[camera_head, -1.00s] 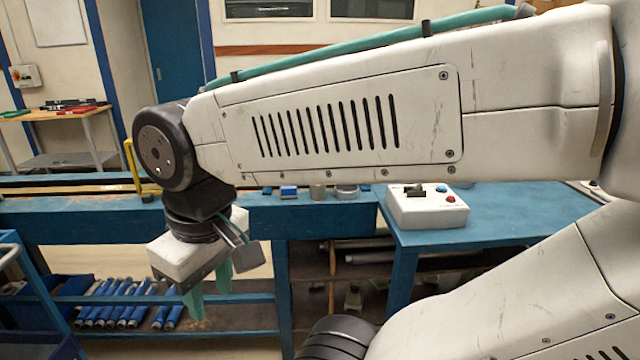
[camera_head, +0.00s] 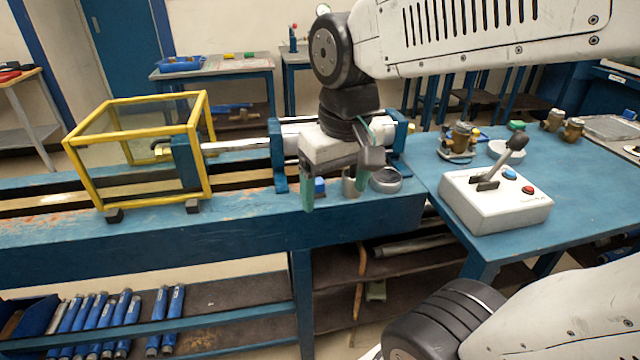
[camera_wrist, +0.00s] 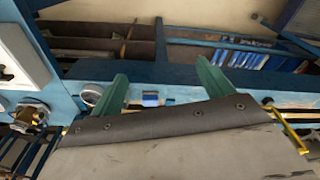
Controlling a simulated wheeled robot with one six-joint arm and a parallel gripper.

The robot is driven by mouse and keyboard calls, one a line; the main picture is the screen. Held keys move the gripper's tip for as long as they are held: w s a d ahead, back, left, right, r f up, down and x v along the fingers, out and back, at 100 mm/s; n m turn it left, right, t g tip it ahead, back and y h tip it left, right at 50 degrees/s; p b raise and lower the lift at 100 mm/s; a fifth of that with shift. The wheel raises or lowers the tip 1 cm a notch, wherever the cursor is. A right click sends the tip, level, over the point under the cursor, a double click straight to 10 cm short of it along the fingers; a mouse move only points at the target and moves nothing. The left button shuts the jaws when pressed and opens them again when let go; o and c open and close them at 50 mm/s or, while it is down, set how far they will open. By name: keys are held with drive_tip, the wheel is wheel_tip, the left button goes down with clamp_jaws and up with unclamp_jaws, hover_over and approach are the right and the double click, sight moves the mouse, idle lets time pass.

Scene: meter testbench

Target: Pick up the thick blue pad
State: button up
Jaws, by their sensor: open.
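A small blue block, which looks like the thick blue pad (camera_head: 319,186), lies on the front edge of the blue bench, partly hidden by my gripper in the head view. In the wrist view the pad (camera_wrist: 150,99) shows between the two green fingers, farther off. The fingers (camera_wrist: 162,72) also show apart in the wrist view. I cannot tell the exact gap between gripper and pad.
Metal ring-shaped parts (camera_head: 385,180) stand right of the pad. A yellow-framed guard (camera_head: 140,195) and a clamp rig are on the bench. A white control box (camera_head: 495,205) with a lever stands on the right table (camera_head: 590,200), near brass meters (camera_head: 461,138).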

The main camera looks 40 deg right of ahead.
drive_tip(key=w+d+f+m, duration=0.1)
drive_tip(key=w+d+f, duration=0.35)
drive_tip(key=w, duration=0.55)
drive_tip(key=w+d+f+m, duration=0.2)
drive_tip(key=w+d+f, duration=0.25)
drive_tip(key=w, duration=0.45)
drive_tip(key=w+f, duration=0.1)
drive_tip(key=f, duration=0.1)
drive_tip(key=w+f, duration=0.1)
drive_tip(key=f, duration=0.2)
drive_tip(key=w+d+f, duration=0.1)
drive_tip(key=f, duration=0.1)
drive_tip(key=shift+f, duration=0.3)
drive_tip(key=c, duration=1.1)
